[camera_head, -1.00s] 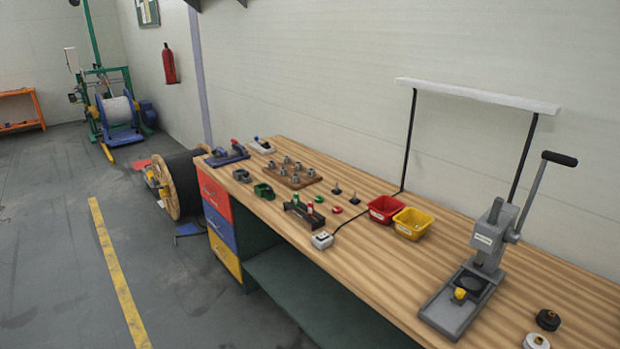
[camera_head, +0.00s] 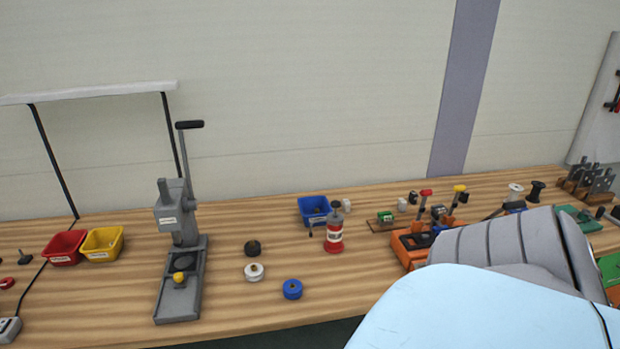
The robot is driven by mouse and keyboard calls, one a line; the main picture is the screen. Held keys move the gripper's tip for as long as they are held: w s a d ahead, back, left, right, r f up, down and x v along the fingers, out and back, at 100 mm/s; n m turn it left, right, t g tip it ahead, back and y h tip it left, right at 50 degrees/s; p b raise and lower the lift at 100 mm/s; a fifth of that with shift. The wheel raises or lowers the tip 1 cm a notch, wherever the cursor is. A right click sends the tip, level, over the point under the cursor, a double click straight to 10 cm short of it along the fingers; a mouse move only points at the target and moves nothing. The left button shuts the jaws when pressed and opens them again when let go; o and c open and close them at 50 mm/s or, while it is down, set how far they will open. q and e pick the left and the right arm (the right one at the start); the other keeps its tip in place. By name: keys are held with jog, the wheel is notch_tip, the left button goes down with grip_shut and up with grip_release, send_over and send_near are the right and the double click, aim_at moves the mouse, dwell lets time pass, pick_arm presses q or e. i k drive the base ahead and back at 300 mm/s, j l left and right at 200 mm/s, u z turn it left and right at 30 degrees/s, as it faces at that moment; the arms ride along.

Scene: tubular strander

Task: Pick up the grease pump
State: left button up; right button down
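A small red upright cylinder with a pale label and a grey top (camera_head: 334,232) stands on the wooden bench, right of the middle of the head view. It looks like the grease pump. It stands just in front of a blue bin (camera_head: 313,211) and left of an orange tool holder (camera_head: 408,247). Nothing holds it. Neither gripper shows in the head view.
A grey lever press (camera_head: 180,240) stands left of the red cylinder. Red (camera_head: 64,248) and yellow (camera_head: 102,244) bins stand far left. The bench's lower right part is hidden.

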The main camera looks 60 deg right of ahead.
aim_at(333, 243)
jog(key=z, duration=2.05)
